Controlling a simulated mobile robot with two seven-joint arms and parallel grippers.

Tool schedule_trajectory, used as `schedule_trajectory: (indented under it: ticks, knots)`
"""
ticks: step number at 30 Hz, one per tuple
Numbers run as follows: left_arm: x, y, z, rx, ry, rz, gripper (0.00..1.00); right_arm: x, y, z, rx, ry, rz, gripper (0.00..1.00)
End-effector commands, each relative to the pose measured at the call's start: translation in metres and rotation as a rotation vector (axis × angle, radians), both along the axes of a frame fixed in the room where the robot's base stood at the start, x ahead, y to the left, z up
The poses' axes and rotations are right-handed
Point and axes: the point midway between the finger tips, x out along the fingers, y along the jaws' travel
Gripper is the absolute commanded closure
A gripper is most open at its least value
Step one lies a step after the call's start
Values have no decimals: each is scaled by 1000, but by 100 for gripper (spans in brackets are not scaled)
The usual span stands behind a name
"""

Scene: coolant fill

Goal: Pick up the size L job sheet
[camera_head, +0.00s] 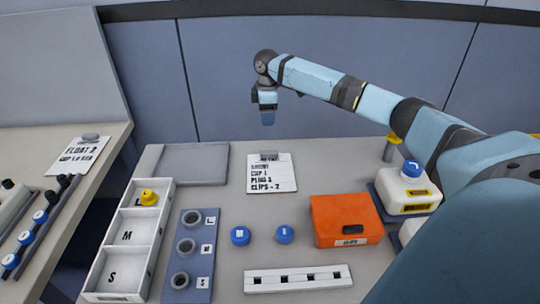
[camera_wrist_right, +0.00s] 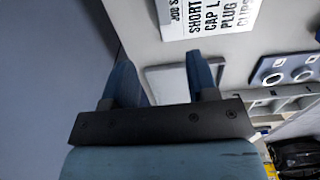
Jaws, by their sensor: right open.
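A white job sheet (camera_head: 272,182) with a grey clip at its top lies on the table's back middle. Its print reads roughly "SHORT, CAP L, PLUG S, CLIPS - 2". It also shows at the top of the right wrist view (camera_wrist_right: 208,14). A second sheet (camera_head: 79,156), reading "FLOAT 2", lies on the left table. My right gripper (camera_head: 267,116) hangs pointing down, above and behind the first sheet, near the table's back edge. Its fingers are apart and empty in the wrist view (camera_wrist_right: 160,68). My left gripper is not in view.
A grey flat plate (camera_head: 190,164) lies left of the sheet. A white tray (camera_head: 108,255) marked L, M, S holds a yellow piece. An orange box (camera_head: 345,220), blue caps (camera_head: 240,236) and a white container (camera_head: 408,188) stand forward and right. Table around the sheet is clear.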

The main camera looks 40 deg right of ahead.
Motion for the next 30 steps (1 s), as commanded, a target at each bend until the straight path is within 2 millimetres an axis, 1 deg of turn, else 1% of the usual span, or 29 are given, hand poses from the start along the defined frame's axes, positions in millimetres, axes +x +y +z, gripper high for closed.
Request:
schedule_trajectory:
  ticks: [5, 9, 12, 15, 20, 27, 30]
  knots:
    - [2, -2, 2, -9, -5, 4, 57, -1, 0, -25, 0, 4, 0, 47]
    - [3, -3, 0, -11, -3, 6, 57, -1, 1, -54, 0, 3, 0, 47]
    - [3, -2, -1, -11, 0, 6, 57, -1, 1, -71, 0, 3, 1, 47]
    - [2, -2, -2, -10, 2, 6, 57, -1, 0, -81, 0, 1, 1, 47]
    - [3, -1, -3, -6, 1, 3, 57, -2, 0, -91, -1, 1, 0, 47]
    - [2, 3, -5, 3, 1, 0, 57, -9, 0, -126, 0, 3, 0, 47]
    - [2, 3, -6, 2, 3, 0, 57, -9, 0, -135, 0, 1, 0, 47]
